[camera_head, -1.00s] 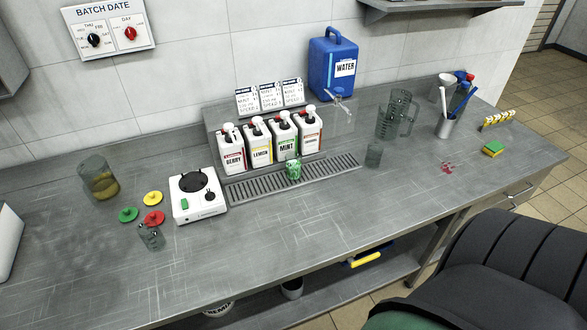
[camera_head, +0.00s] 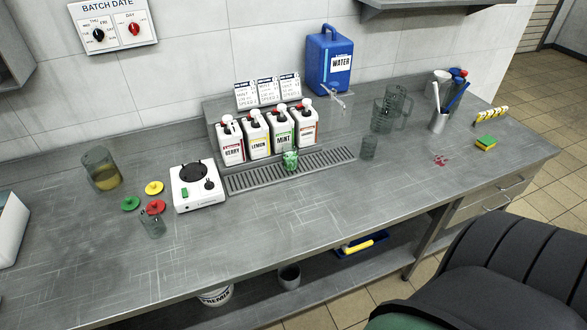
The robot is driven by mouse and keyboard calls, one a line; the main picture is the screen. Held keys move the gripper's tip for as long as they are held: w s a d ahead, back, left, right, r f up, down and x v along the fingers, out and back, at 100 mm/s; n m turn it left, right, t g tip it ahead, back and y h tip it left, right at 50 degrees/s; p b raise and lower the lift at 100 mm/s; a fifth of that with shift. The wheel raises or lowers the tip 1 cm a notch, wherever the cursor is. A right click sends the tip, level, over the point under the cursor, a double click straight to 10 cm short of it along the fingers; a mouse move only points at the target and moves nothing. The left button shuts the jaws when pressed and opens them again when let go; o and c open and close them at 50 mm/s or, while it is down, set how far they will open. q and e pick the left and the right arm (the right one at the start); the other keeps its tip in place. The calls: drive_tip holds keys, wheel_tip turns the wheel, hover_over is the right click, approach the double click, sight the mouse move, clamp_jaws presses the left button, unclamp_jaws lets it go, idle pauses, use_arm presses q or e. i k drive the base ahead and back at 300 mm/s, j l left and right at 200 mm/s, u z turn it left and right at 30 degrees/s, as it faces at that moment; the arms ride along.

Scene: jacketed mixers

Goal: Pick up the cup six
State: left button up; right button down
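No number shows clearly on any cup, so I cannot tell which one is cup six. One small clear cup (camera_head: 152,225) stands on the bench at the left, close to the red lid. A cup with green contents (camera_head: 290,160) stands on the drip grate in front of the mint bottle. Another small clear cup (camera_head: 368,148) stands just past the right end of the grate. All three look upright. Neither of my grippers is in view.
A jug with yellowish liquid (camera_head: 101,170), several coloured lids (camera_head: 153,188) and a white mixer base (camera_head: 196,187) stand on the left. Flavour bottles (camera_head: 282,131), a blue water container (camera_head: 329,62) and a large clear pitcher (camera_head: 388,112) stand behind. The bench front (camera_head: 270,225) is clear.

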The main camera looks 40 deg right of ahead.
sight(290, 152)
drive_tip(key=z, duration=0.35)
drive_tip(key=k+z, duration=0.15)
drive_tip(key=z, duration=0.2)
drive_tip(key=k+z, duration=0.1)
drive_tip(key=z, duration=0.2)
